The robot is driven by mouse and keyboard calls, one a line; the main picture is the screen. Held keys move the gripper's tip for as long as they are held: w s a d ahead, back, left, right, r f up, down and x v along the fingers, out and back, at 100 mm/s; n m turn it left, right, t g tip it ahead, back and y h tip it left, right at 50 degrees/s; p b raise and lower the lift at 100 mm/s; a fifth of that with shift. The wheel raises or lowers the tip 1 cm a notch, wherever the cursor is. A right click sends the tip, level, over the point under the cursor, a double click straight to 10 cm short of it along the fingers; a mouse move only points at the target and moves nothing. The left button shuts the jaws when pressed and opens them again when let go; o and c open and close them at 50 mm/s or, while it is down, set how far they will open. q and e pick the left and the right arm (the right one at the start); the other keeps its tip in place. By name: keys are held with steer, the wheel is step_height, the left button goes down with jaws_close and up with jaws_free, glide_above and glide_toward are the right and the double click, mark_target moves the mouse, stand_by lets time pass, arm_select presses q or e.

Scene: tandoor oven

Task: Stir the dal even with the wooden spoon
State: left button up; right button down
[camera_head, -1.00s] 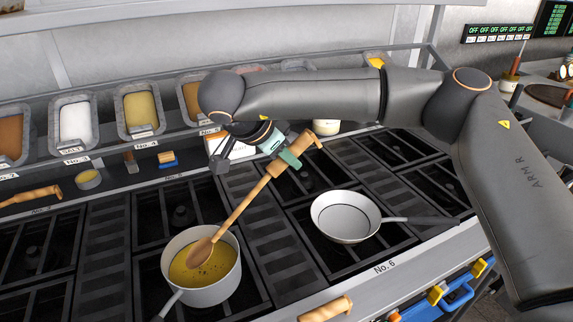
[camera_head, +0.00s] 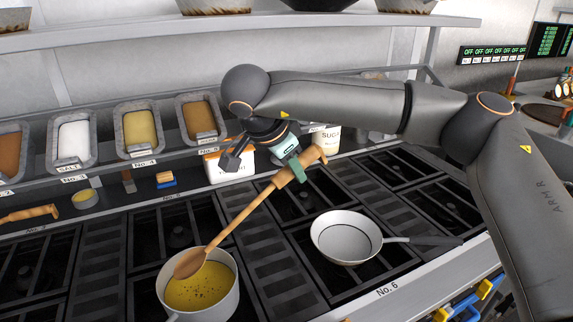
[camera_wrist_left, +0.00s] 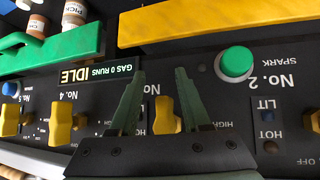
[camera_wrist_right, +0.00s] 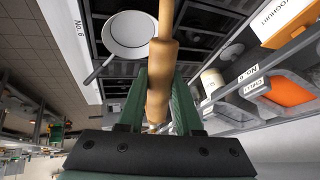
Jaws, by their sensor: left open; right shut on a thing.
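The wooden spoon (camera_head: 245,212) slants down left from my right gripper (camera_head: 297,170), which is shut on its upper handle. The right wrist view shows the handle (camera_wrist_right: 158,85) between the fingers. The spoon's bowl (camera_head: 189,264) is at the far left of the pot (camera_head: 232,300), overlapping its rim in the picture; I cannot tell how deep it sits. The dal (camera_head: 205,290) is yellow with dark specks clustered near the middle. The pot's lower edge is cut off. My left gripper (camera_wrist_left: 160,85) is open and empty before the control panel, outside the head view.
A white frying pan (camera_head: 346,237) sits on the burners right of the pot. Filled trays, including a salt tray (camera_head: 74,139), line the back shelf. The left wrist view shows yellow knobs (camera_wrist_left: 61,122).

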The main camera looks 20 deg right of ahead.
steer(key=d+f+y+b, duration=0.3)
steer(key=f, duration=0.3)
steer(key=shift+w+d+m+g+y, duration=0.25)
steer(key=shift+d+m+g+y, duration=0.05)
steer(key=shift+d, duration=0.1)
steer(key=shift+f, duration=0.1)
steer(key=shift+d+f+y+b, duration=0.3)
steer(key=shift+d+f+y, duration=0.1)
steer(key=shift+f+y, duration=0.35)
steer(key=shift+a, duration=0.1)
